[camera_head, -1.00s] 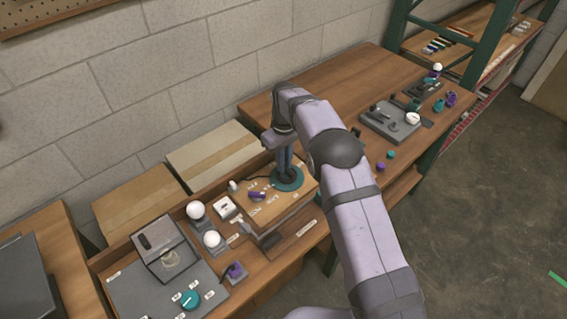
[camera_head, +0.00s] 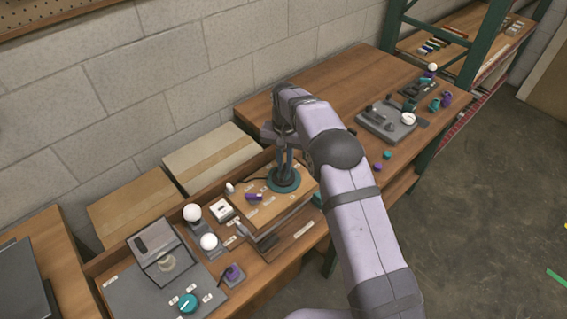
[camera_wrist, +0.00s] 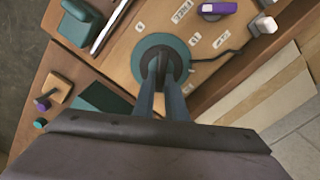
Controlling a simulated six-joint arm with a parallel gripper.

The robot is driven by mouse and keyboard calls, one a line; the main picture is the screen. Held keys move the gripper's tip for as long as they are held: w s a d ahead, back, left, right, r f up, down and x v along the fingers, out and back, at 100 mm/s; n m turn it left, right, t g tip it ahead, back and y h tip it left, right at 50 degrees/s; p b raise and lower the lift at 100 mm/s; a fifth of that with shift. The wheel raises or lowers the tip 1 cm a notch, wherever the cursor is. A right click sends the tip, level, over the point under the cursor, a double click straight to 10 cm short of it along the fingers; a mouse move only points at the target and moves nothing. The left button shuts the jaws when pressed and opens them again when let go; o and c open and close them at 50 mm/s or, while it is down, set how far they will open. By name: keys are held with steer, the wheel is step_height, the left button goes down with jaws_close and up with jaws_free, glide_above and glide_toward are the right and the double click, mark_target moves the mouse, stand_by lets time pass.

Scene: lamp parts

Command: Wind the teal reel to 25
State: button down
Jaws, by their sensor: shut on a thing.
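The teal reel (camera_head: 272,184) is a round disc on a wooden board at the middle of the bench. It also shows in the wrist view (camera_wrist: 143,50), with a dark centre. My gripper (camera_head: 284,177) points down at the reel from above. In the wrist view my gripper (camera_wrist: 165,72) has its two fingers close together on the dark middle part of the reel. Small white labels (camera_wrist: 194,39) with marks lie around the reel on the board. The marks are too small or turned to read surely, and the fingers hide part of the hub.
A purple handle (camera_head: 253,197) sits on the same board, left of the reel. White bulbs (camera_head: 192,212) and a grey panel with a teal knob (camera_head: 187,303) stand further left. Cardboard boxes (camera_head: 210,155) line the wall. The bench top behind the arm (camera_head: 330,85) is clear.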

steer(key=m, duration=0.6)
steer(key=shift+s+d, duration=0.15)
steer(key=shift+d, duration=0.15)
steer(key=shift+m, duration=0.3)
steer(key=c, duration=1.8)
jaws_free()
step_height(320, 180, up, 8)
steer(key=b, duration=0.2)
steer(key=shift+f, duration=0.25)
steer(key=shift+d, duration=0.1)
